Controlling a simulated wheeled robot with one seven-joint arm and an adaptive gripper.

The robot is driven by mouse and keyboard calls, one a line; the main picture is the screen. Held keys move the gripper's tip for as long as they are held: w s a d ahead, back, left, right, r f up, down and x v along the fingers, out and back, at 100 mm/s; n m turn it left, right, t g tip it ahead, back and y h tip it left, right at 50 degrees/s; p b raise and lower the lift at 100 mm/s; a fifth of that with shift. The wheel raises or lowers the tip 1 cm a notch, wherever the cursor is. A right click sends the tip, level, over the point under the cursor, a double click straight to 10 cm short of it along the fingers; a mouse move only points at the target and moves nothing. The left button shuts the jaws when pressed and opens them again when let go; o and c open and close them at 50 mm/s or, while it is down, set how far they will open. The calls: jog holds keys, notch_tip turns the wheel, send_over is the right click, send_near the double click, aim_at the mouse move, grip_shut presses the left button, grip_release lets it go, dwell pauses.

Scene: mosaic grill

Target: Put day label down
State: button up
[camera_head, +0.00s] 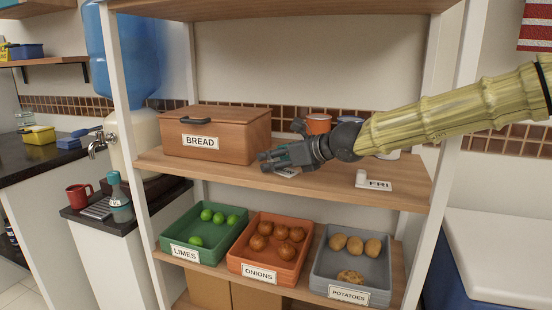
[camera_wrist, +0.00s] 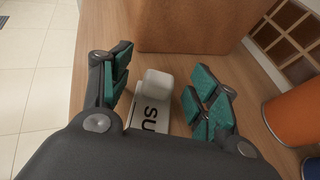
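A white day label (camera_wrist: 150,115) with a raised white block and letters reading "SU" lies on the wooden shelf, partly hidden by my gripper body. It shows in the head view (camera_head: 288,172) just under my gripper. My gripper (camera_head: 268,161) is low over the shelf, in front of the bread box. In the wrist view my gripper (camera_wrist: 160,90) is open, with teal finger pads on either side of the label's block and visible gaps to it. A second day label reading "FRI" (camera_head: 377,184) stands farther right on the same shelf.
The wooden bread box (camera_head: 235,140) stands left of and beyond my gripper. An orange cup (camera_head: 318,124) stands behind my gripper. Bins of limes (camera_head: 170,225), onions (camera_head: 240,252) and potatoes (camera_head: 325,275) are below. The shelf (camera_head: 330,188) is bare between the labels.

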jog(key=shift+r, duration=0.1)
jog(key=p+v, duration=0.3)
jog(key=v, duration=0.7)
jog(key=shift+r+p, duration=0.1)
jog(key=shift+p, duration=0.3)
jog(key=shift+p+v, duration=0.5)
jog(key=shift+v, duration=0.5)
